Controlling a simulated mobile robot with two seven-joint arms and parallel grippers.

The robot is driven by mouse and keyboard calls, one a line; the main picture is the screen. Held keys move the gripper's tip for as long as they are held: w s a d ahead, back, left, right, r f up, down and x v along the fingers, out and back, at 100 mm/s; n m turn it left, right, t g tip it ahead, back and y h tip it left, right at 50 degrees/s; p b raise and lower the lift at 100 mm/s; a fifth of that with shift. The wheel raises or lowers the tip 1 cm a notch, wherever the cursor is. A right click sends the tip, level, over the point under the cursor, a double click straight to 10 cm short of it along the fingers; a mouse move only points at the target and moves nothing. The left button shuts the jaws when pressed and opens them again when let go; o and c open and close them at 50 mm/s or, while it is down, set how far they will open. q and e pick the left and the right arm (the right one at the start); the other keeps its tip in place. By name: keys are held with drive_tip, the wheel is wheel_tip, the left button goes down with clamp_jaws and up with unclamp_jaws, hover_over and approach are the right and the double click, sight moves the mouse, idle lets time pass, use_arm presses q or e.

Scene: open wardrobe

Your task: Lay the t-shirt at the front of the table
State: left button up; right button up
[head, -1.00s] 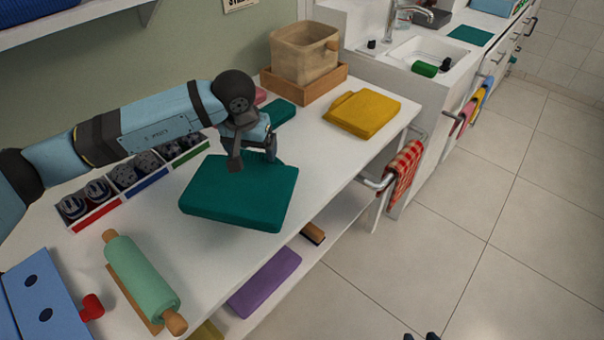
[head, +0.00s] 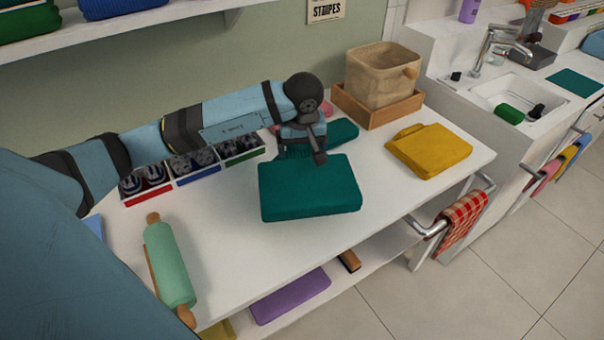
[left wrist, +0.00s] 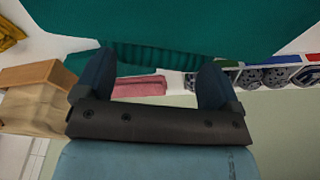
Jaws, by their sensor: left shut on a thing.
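The teal folded t-shirt (head: 310,190) is held over the middle of the white table (head: 235,222), its broad side facing my head camera. It fills the top of the left wrist view (left wrist: 150,20). My left gripper (head: 304,153) is shut on its back edge. The gripper's two fingers (left wrist: 153,82) show in the left wrist view, on either side of the cloth's edge. I cannot tell whether the t-shirt's lower edge touches the table. My right gripper is not in view.
A yellow folded garment (head: 430,152) lies at the table's right end, before a bin (head: 382,75) in a wooden tray. A teal folded cloth (head: 343,132) lies behind the t-shirt. A rolling pin (head: 170,265) lies front left. Sock boxes (head: 198,180) line the back.

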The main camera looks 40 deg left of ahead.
sight(302, 157)
use_arm(q)
wheel_tip(302, 157, down, 4)
drive_tip(key=shift+r, duration=0.2)
drive_tip(key=shift+f, duration=2.65)
drive_tip(key=shift+f+b, duration=0.15)
drive_tip(key=shift+b, duration=0.15)
drive_tip(key=o, duration=0.9)
